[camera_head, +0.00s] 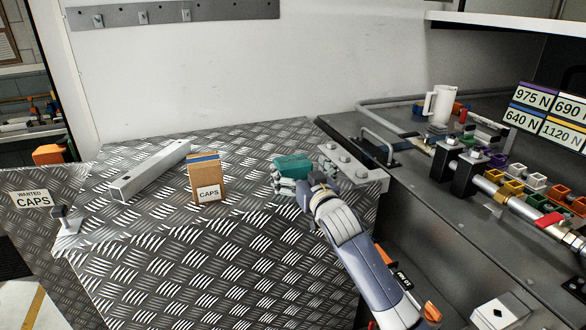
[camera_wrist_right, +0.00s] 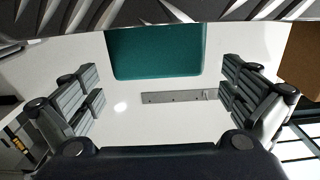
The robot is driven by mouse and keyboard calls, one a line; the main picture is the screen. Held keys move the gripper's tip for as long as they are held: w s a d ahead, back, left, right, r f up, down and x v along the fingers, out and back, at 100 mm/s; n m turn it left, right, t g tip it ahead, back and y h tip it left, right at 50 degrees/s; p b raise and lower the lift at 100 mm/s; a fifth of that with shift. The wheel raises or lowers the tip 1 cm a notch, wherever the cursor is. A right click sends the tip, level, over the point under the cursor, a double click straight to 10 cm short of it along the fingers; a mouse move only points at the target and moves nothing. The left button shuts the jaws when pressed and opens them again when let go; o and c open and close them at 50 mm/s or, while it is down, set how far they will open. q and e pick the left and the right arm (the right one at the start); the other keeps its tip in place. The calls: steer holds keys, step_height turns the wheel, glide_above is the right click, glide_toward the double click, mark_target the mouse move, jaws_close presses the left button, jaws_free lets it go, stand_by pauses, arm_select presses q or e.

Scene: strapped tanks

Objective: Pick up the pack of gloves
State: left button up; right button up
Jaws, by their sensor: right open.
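The pack of gloves seems to be the teal block (camera_head: 293,164) on the tread-plate surface, near its right side. It also shows in the right wrist view (camera_wrist_right: 155,52), at the top middle against the plate. My right gripper (camera_head: 288,181) is at the pack in the head view, and its hand hides part of it. In the wrist view its fingers (camera_wrist_right: 160,88) are spread wide, one to each side of the pack, with gaps between. I cannot tell how far the pack reaches between them. My left gripper is not in view.
A cardboard box labelled CAPS (camera_head: 205,180) stands left of the pack. A grey metal beam (camera_head: 150,171) lies further left. A bolted metal bracket (camera_head: 352,166) is close on the right. A workbench with a white jug (camera_head: 440,104) and pipe fittings (camera_head: 505,190) is beyond.

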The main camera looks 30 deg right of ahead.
mark_target(293, 160)
steer(key=p+x, duration=0.1)
steer(key=x, duration=0.2)
steer(key=shift+w+d+r, duration=0.15)
steer(key=shift+w, duration=0.05)
steer(key=shift+w+d+p, duration=0.1)
steer(key=shift+w+p, duration=0.25)
steer(key=shift+w, duration=0.25)
steer(key=c, duration=1.2)
